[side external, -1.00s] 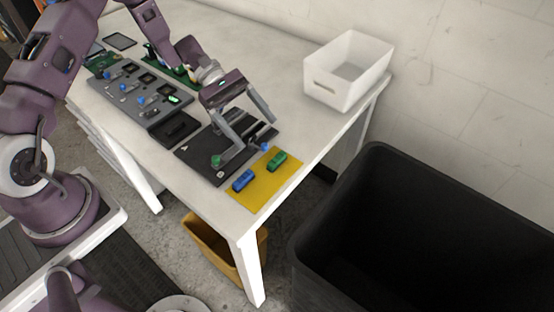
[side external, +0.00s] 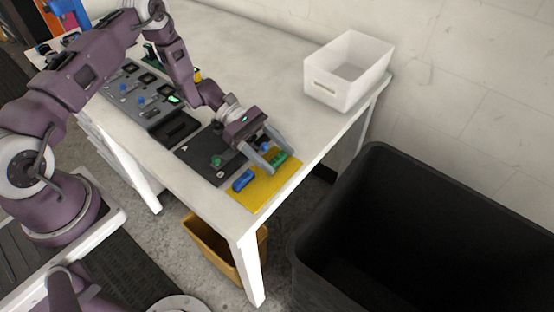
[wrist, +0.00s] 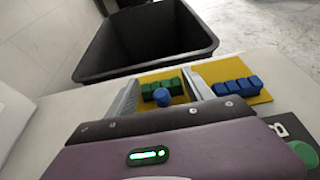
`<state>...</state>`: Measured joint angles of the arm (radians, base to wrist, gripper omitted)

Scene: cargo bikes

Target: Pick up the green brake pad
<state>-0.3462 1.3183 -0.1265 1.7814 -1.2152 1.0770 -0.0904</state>
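The green brake pad (side external: 279,159) lies on the yellow mat (side external: 256,197) near the table's front right corner. My gripper (side external: 277,161) is open, pointing down over the mat, with one finger to each side of the pad in the picture. In the wrist view, the fingers (wrist: 163,78) are wide apart with nothing clamped. I cannot tell whether the fingertips are level with the pad or above it.
A blue block (side external: 243,180) lies on the mat, left of the green pad. A dark board (side external: 195,155) with a green knob (side external: 216,161) adjoins the mat. A white bin (side external: 335,94) stands at the back right. A large black bin (side external: 312,262) stands beyond the table edge.

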